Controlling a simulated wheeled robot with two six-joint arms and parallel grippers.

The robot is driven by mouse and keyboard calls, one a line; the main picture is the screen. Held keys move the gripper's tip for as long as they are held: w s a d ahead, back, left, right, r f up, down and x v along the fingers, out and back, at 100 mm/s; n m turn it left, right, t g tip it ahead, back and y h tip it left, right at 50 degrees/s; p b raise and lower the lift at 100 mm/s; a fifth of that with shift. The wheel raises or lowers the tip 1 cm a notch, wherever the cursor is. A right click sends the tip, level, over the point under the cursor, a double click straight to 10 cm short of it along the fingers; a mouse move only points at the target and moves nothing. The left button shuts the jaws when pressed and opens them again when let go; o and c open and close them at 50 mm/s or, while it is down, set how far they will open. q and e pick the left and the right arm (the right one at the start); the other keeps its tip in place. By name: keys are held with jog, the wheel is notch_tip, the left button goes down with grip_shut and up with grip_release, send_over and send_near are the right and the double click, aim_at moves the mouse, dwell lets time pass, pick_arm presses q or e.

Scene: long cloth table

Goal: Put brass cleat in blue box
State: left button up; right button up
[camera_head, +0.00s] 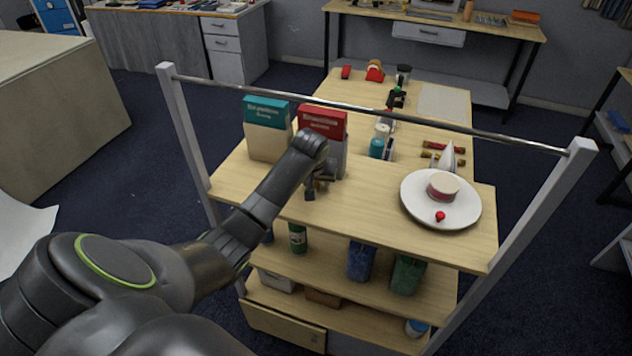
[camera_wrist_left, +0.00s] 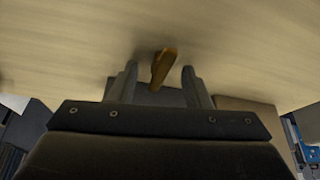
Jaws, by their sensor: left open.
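The brass cleat (camera_wrist_left: 162,68) shows in the left wrist view as a small brass-coloured piece on the pale wood surface, between the two fingers. My left gripper (camera_wrist_left: 160,82) is open around it, with a gap to each finger; I cannot tell whether either touches. In the head view my left gripper (camera_head: 316,188) is low over the wooden shelf top, in front of the red-labelled box, and hides most of the cleat. I cannot tell which thing is the blue box; a teal-topped box (camera_head: 267,130) stands at the back left of the shelf. My right gripper is not in view.
A white plate (camera_head: 418,205) with a pink-white round item (camera_head: 442,186) and a small red ball (camera_head: 440,216) is at the right. A red-labelled box (camera_head: 323,124) stands behind my gripper. A metal rail (camera_head: 400,116) crosses above the shelf. The shelf top between gripper and plate is clear.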

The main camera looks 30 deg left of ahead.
pick_arm(q)
jog(key=shift+s, duration=0.15)
jog(key=shift+c, duration=0.5)
grip_shut()
